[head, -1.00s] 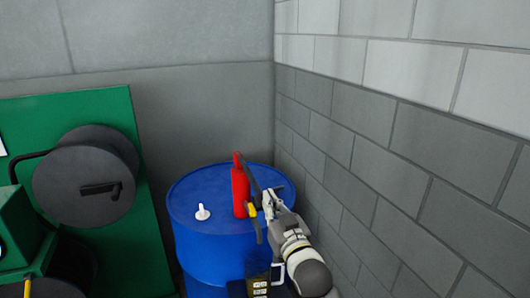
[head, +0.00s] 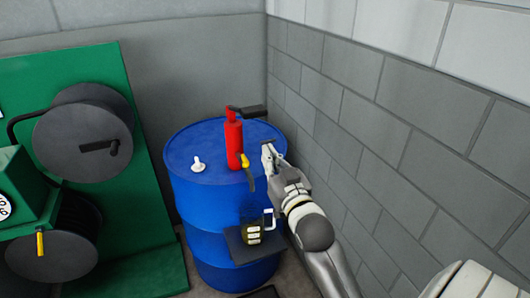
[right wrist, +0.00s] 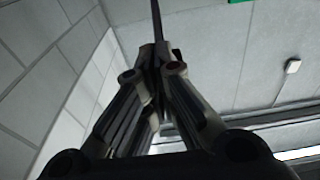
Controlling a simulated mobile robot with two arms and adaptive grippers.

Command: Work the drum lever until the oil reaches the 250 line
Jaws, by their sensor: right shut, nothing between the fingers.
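A red pump (head: 234,146) stands upright on the blue drum (head: 215,215) in the head view. Its black lever (head: 253,111) sticks out to the right from the top, about level. A spout with a yellow part (head: 245,160) hangs over the drum's front edge. A jug (head: 251,233) with a white handle stands below it; its oil level and lines are too small to read. My right gripper (head: 268,152) is shut and empty, below the lever and right of the spout. In the right wrist view its fingers (right wrist: 155,55) point up, with a thin dark bar (right wrist: 157,16) beyond. My left gripper is out of view.
The jug stands on a dark shelf (head: 238,248) at the drum's front. A white cap (head: 198,164) sits on the drum top, left of the pump. A block wall (head: 400,150) is close on the right. A green stand with dark reels (head: 84,140) is at the left.

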